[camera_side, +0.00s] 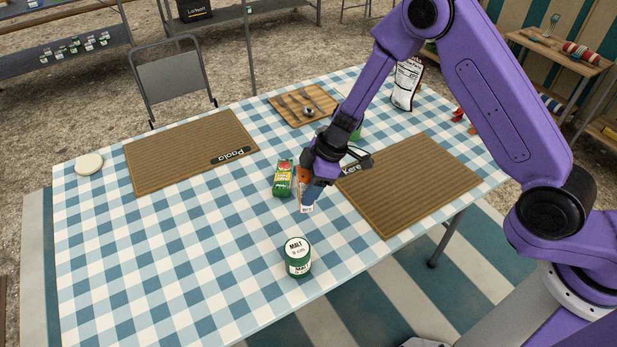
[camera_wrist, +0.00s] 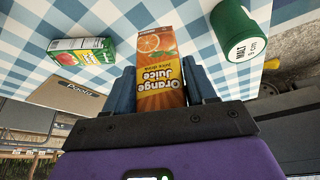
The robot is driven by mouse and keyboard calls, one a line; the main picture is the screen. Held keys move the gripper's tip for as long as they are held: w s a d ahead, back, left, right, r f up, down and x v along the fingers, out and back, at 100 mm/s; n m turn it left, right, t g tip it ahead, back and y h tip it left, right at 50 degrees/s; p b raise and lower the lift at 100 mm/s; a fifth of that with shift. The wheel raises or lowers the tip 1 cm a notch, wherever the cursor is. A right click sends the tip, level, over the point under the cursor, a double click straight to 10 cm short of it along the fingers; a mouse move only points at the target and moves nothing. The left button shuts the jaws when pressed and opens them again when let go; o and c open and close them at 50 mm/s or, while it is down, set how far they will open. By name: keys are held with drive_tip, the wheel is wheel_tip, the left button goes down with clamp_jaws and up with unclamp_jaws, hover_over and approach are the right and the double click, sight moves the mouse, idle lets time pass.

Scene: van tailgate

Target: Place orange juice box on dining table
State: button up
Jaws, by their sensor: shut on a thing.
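The orange juice box (camera_wrist: 160,65) is between the two fingers of my gripper (camera_wrist: 162,92) in the wrist view, and the fingers are shut on it. In the side view the box (camera_side: 305,207) shows partly below my gripper (camera_side: 318,190), with much of it hidden by the fingers. The dining table (camera_side: 190,260) has a blue and white checked cloth. The box is over or on the cloth near the table's middle; I cannot tell whether its base touches.
A green and red carton (camera_side: 283,178) stands close to the left of the box. A green malt tin (camera_side: 298,257) stands nearer the front edge. Brown mats, Paola (camera_side: 170,160) and another (camera_side: 420,190), lie left and right. A wooden board (camera_side: 290,108) lies behind. The front left cloth is clear.

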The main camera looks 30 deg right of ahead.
drive_tip(key=shift+f, duration=3.2)
drive_tip(key=shift+f, duration=0.5)
drive_tip(key=o, duration=1.3)
drive_tip(key=shift+c, duration=0.2)
drive_tip(key=v, duration=1.7)
drive_tip(key=s+a+r+g, duration=0.2)
drive_tip(key=s+r, duration=0.3)
drive_tip(key=s+d+r+h, duration=0.1)
drive_tip(key=s+d+r, duration=0.2)
drive_tip(key=s+d, duration=0.4)
drive_tip(key=s+d+r+h, duration=0.2)
drive_tip(key=s+d, duration=0.6)
drive_tip(key=s, duration=0.9)
drive_tip(key=shift+d+r+m+t+h, duration=0.15)
drive_tip(key=shift+r+m+t+h, duration=0.2)
drive_tip(key=shift+r, duration=0.65)
